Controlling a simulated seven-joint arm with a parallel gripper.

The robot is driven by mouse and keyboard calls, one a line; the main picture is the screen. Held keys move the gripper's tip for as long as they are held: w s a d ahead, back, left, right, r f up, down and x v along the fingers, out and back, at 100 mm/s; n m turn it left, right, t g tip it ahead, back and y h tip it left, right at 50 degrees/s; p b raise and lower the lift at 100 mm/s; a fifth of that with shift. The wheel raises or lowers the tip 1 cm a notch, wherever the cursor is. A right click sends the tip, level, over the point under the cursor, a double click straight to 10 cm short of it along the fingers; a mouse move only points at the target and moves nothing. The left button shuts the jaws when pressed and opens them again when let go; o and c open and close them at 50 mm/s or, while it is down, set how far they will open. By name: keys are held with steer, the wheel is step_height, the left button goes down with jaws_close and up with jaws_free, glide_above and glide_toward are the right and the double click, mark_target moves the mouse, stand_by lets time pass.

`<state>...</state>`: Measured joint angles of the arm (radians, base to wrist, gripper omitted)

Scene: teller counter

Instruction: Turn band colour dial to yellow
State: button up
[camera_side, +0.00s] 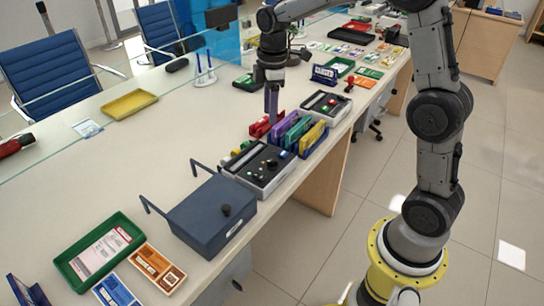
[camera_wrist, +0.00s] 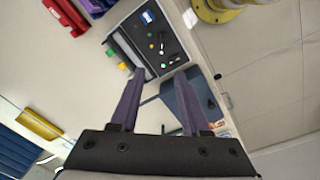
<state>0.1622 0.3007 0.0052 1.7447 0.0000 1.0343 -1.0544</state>
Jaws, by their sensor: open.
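A grey control box with a black top panel (camera_side: 262,165) stands near the counter's front edge; it also shows in the wrist view (camera_wrist: 152,42). Its panel carries several small knobs and buttons, some green, yellow, white and black. I cannot tell which is the band colour dial or where it points. My gripper (camera_side: 272,118) points down over the counter, behind the box and near the red and purple holders. In the wrist view its two dark purple fingers (camera_wrist: 160,73) are apart with nothing between them, and the box lies beyond the tips.
Upright red (camera_side: 266,124), purple, teal and yellow pieces stand just behind the box. A second grey device (camera_side: 326,104) is further back right. A dark blue box with bent arms (camera_side: 213,213) is in front. A green tray (camera_side: 78,262) lies front left. The counter's left middle is clear.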

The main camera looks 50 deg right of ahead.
mark_target(272, 160)
steer(key=shift+g, duration=0.3)
steer(key=f, duration=1.6)
steer(key=shift+d+f, duration=0.15)
steer(key=shift+d, duration=0.2)
jaws_close()
